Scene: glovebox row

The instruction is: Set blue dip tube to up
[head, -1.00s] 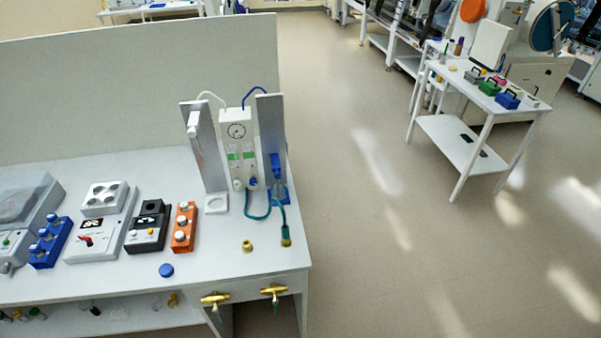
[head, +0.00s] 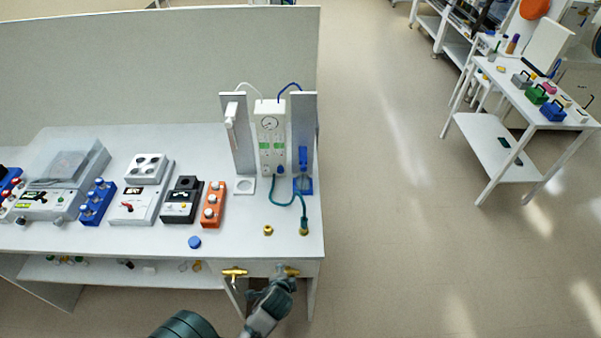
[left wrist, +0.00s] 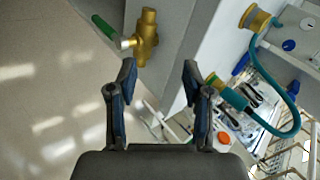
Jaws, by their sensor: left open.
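The blue dip tube (head: 303,156) is a blue piece low on the right metal upright (head: 303,115), just above a blue base at its foot. A dark blue hose loops from above to the white gauge unit (head: 270,125). The white counterpart (head: 231,112) sits high on the left upright. My left gripper (head: 284,284) is below the bench's front edge, in front of the right brass tap (head: 292,271). In the left wrist view my open, empty fingers (left wrist: 159,78) are apart, with a brass tap with a green handle (left wrist: 147,36) beyond them. My right gripper is not shown.
A teal hose (head: 288,203) runs from the unit to a brass fitting (head: 304,229) on the bench. Another brass tap (head: 234,272) is at the front edge. An orange button box (head: 213,204) and a blue cap (head: 195,242) lie left.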

